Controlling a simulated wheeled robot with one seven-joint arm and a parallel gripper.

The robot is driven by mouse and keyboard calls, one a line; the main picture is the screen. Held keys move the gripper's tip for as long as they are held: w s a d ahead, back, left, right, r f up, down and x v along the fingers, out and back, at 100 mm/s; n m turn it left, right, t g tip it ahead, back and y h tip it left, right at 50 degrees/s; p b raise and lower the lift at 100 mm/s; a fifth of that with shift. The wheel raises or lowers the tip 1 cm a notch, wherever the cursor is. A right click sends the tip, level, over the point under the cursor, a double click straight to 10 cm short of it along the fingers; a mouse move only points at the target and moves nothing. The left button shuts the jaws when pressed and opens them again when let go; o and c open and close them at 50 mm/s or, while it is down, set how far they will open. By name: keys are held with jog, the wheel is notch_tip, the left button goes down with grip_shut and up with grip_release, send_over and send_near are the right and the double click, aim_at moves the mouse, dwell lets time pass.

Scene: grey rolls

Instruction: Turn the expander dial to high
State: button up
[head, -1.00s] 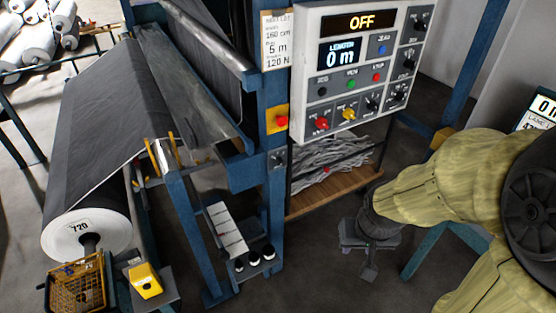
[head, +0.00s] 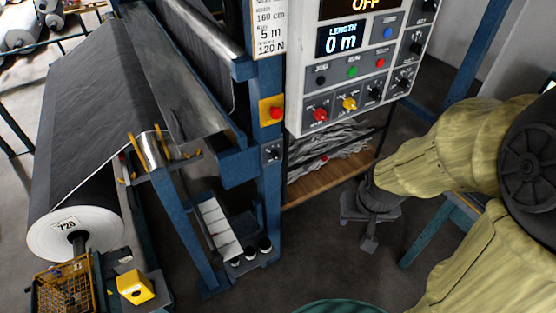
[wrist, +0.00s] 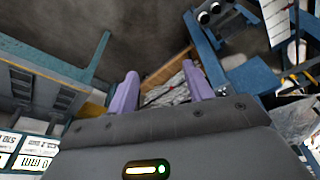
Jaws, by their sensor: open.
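The control panel (head: 362,62) stands right of the machine, with several knobs, among them a red one (head: 319,114), a yellow one (head: 349,103) and a black one (head: 375,94). A small black dial (head: 271,153) sits on the blue post below a red button. The labels are too small to read, so I cannot tell which is the expander dial or how it is set. My gripper (head: 369,242) hangs below and right of the panel, pointing down, apart from every dial. In the wrist view its two purple fingers (wrist: 160,88) are spread and empty.
A blue machine frame (head: 184,215) carries a dark fabric roll (head: 80,210) at left. A red button (head: 276,113) on a yellow plate is on the post. A wooden shelf (head: 330,180) with grey scraps lies under the panel. The floor (head: 320,250) before it is clear.

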jog(key=w+a+f+n+t+y+b, duration=0.1)
jog(key=w+f+n+t+b, duration=0.15)
jog(key=w+f, duration=0.45)
jog(key=w+a+f+n+t+y+b, duration=0.1)
jog(key=w+a+f+n+t+b, duration=0.2)
jog(key=w, duration=0.6)
jog(key=w+a+f+n+t+y+b, duration=0.1)
jog(key=w+a+f+t+y+b, duration=0.4)
jog(key=f+y, duration=0.3)
jog(key=shift+w+a+f+t+b, duration=0.35)
jog(key=shift+a+f+t+b, duration=0.1)
jog(key=shift+a+f+t, duration=0.4)
jog(key=shift+a, duration=0.1)
